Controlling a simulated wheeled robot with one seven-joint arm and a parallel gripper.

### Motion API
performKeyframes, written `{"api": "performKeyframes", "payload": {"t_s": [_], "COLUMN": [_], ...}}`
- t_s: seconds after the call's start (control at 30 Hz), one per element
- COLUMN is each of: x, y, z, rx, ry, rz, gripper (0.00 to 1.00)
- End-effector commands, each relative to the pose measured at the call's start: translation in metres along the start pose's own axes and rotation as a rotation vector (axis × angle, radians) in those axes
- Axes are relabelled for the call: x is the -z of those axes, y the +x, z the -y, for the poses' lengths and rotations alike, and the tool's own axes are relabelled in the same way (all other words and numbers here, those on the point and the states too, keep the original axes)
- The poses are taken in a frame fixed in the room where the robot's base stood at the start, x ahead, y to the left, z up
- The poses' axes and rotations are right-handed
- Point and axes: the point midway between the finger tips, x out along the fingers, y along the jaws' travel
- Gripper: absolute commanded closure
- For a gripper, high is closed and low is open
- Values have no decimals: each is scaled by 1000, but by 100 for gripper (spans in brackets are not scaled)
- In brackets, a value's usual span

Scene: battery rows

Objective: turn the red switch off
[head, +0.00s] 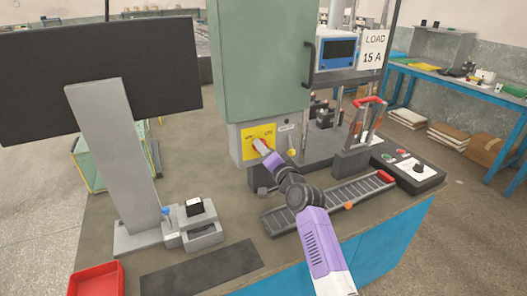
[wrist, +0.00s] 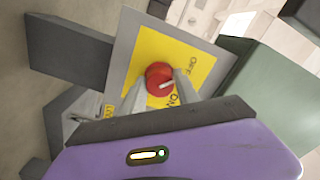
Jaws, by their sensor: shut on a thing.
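The red switch (head: 259,145) is a round knob on a yellow plate (head: 248,152), low on the front of the green cabinet. In the wrist view the red switch (wrist: 156,72) carries a white pointer mark, and the yellow plate (wrist: 150,45) has OFF and ON printed beside it. The mark lies on the side towards the lettering; I cannot tell exactly which word it meets. My gripper (head: 265,150) reaches the knob from the front. In the wrist view the grey fingers of my gripper (wrist: 160,88) are shut on the knob, one on each side.
The green cabinet (head: 260,60) rises above the switch. A monitor (head: 100,75) stands at left. A red-handled fixture (head: 356,140), a grey ribbed track (head: 330,200) and a control box (head: 410,170) are at right. A red tray (head: 96,279) lies at front left.

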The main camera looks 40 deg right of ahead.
Motion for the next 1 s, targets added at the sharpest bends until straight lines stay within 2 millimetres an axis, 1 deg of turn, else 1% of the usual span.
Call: {"api": "performKeyframes", "payload": {"t_s": [0.2,0.23,0.3,0.33,0.6,0.7,0.83,1.0], "x": [-2,-2,-2,-2,-1,-1,-1,-1], "y": [0,0,0,0,0,-4,-19,-48], "z": [-1,-1,-1,-1,0,0,-1,-1], "rx": [-3,-3,-2,-2,-1,-1,-1,-2], "ry": [-2,-2,-1,-1,0,-1,-1,-2], "rz": [5,5,4,4,2,1,2,2], "gripper": [100,57,43,41,41,41,41,41]}}
